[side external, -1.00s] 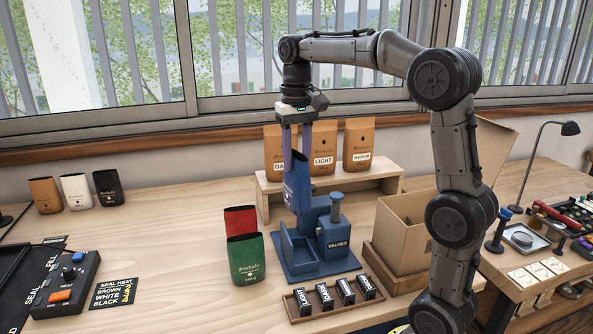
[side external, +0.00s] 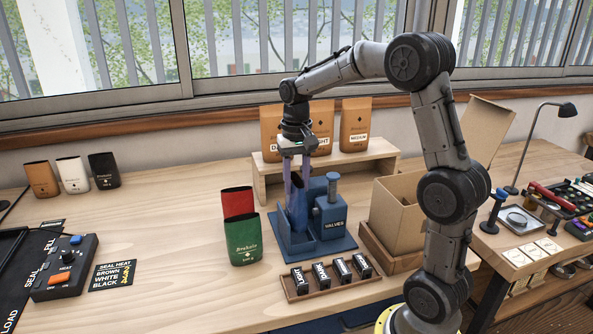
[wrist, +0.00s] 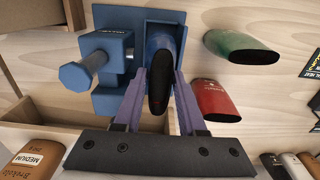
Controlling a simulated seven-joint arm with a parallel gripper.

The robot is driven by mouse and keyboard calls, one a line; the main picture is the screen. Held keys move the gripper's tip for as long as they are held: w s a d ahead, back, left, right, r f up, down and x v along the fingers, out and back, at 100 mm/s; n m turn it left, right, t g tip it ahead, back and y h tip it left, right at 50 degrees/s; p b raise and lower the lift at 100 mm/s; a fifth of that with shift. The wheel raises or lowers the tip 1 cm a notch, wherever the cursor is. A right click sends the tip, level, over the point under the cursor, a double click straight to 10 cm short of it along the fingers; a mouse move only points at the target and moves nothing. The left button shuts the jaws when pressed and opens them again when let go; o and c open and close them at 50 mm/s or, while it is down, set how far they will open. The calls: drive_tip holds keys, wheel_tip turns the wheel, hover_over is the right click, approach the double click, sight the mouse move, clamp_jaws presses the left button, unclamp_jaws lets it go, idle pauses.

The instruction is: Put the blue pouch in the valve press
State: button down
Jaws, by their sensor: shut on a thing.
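The blue pouch (side external: 297,200) is upright between the fingers of my gripper (side external: 297,180), which is shut on it. In the side view the pouch is low inside the open bay of the blue valve press (side external: 335,228). In the wrist view the pouch's dark open top (wrist: 158,95) shows between the fingertips of my gripper (wrist: 160,85), with the press bay wall (wrist: 180,22) around its far end. The press plunger (wrist: 85,72) stands beside it. Whether the pouch bottom touches the bay floor is hidden.
A green pouch (side external: 243,243) and a red pouch (side external: 237,202) stand just left of the press. A tray of labelled stamps (side external: 325,290) lies in front. A cardboard box (side external: 398,215) is at right, and a shelf with brown bags (side external: 354,125) is behind.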

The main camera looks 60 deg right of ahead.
drive_tip(key=shift+f, duration=2.45)
drive_tip(key=shift+c, duration=0.4)
unclamp_jaws()
drive_tip(key=shift+r, duration=0.1)
drive_tip(key=shift+r, duration=3.4)
